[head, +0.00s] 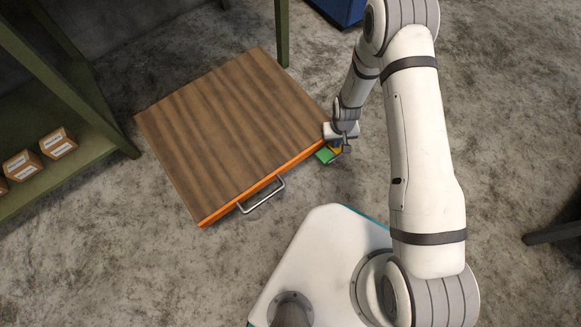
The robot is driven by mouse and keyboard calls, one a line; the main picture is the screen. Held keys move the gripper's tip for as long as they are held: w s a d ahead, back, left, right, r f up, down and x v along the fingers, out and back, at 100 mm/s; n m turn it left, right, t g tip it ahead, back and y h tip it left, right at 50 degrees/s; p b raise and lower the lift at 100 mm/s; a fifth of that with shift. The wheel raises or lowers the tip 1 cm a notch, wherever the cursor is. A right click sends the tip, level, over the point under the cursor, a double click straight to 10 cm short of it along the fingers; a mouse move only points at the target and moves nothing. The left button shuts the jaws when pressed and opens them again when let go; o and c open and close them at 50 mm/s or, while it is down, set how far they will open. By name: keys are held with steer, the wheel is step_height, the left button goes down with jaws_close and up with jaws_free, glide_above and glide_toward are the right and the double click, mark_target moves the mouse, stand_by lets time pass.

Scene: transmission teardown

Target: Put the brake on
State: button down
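A low cart or cabinet with a brown wooden top (230,130) and an orange front edge (225,208) stands at the centre left. A small green tab (325,155), which may be the brake pedal, sticks out low at its right front corner. A small yellow-orange part shows beside the tab. My gripper (342,148) points down at this corner, right above or against the tab; I cannot tell whether they touch. The fingers are small and partly hidden, so their opening does not show.
A metal handle (262,195) juts from the orange front. A green shelf (65,175) with several small boxes stands at the left. A blue object (340,8) is at the top edge. A dark leg (552,234) is at the far right. Concrete floor between them is clear.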

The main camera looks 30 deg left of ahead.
steer(key=shift+f, duration=0.35)
steer(key=shift+r+p, duration=2.15)
steer(key=shift+r, duration=1.45)
